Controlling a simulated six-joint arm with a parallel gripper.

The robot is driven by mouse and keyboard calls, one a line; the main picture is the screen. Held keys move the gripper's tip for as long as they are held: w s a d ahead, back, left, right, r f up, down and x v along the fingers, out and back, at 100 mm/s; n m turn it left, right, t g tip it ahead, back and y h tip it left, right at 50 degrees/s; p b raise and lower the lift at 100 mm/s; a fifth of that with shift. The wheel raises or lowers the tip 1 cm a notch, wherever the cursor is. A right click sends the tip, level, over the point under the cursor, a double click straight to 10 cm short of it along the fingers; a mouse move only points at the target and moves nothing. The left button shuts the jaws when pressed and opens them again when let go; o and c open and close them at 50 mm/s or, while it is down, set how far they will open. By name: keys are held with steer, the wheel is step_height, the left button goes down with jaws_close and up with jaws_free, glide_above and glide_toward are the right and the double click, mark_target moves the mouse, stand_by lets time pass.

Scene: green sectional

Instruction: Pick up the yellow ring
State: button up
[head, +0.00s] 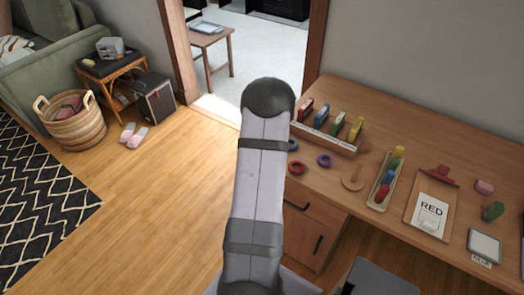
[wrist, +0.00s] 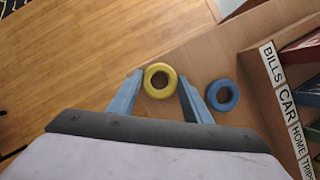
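The yellow ring (wrist: 160,67) lies flat on the wooden desk near its edge, in the wrist view. My gripper (wrist: 160,76) is open, with one pale blue finger at the left of the ring and one at its right. The ring appears between the fingertips, with a small gap at the left. I cannot tell how high the fingertips are above the desk. In the head view my arm hides the gripper and the yellow ring.
A blue ring (wrist: 222,107) lies just right of my right finger. A labelled sorter (wrist: 287,105) stands further right. In the head view, a red ring (head: 296,173), a purple ring (head: 324,165) and a wooden peg stand (head: 353,184) are on the desk (head: 375,143).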

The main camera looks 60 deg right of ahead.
steer(key=c, duration=0.4)
steer(key=shift+c, duration=0.2)
steer(key=shift+r, duration=0.1)
step_height(320, 180, up, 10)
steer(key=s+d+r+m+p, duration=0.1)
steer(key=s+p, duration=0.4)
steer(key=s, duration=0.6)
steer(key=s+d+r+m+g+h+p, duration=0.1)
steer(key=s+p, duration=0.4)
steer(key=s, duration=0.6)
steer(key=s+d+r+m+p, duration=0.3)
steer(key=s+p, duration=0.2)
steer(key=s, duration=0.6)
steer(key=shift+s+d+r+p, duration=0.1)
steer(key=shift+s+p, duration=0.2)
steer(key=shift+s, duration=0.05)
steer(key=n, duration=0.3)
steer(key=shift+w+d+r, duration=0.1)
